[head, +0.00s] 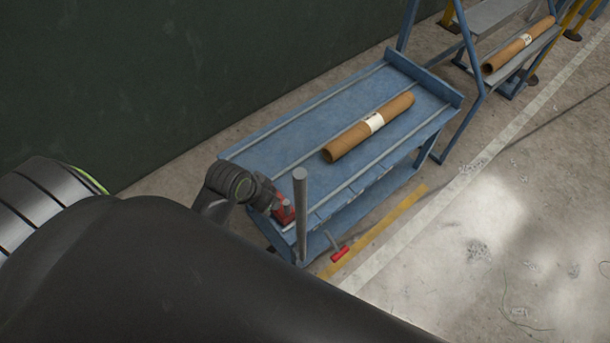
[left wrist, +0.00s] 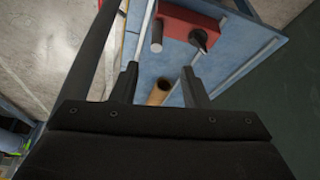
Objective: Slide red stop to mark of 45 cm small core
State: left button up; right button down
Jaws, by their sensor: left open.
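The red stop (head: 282,212) sits at the near end of a blue bench (head: 300,122) with long metal rails. It also shows in the left wrist view (left wrist: 190,22), with a grey peg and a dark knob. A brown cardboard core (head: 350,141) with a white label lies along the bench, farther back from the stop; its open end shows in the left wrist view (left wrist: 160,92). My left gripper (left wrist: 158,80) is open, with nothing between its fingers. In the head view its dark wrist is close beside the stop; the fingertips are hard to make out. Label text is unreadable.
A red-handled item (head: 340,254) is by the bench's right side. Another labelled core (head: 518,46) lies on a rack behind. The floor to the right is mostly clear.

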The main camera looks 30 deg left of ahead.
aim_at(288, 206)
pick_arm(q)
jog(key=x, duration=1.1)
jog(key=b+x, duration=0.1)
jog(key=x, duration=0.4)
jog(key=shift+w+d+f, duration=0.25)
jog(key=shift+w+d, duration=0.1)
grip_shut()
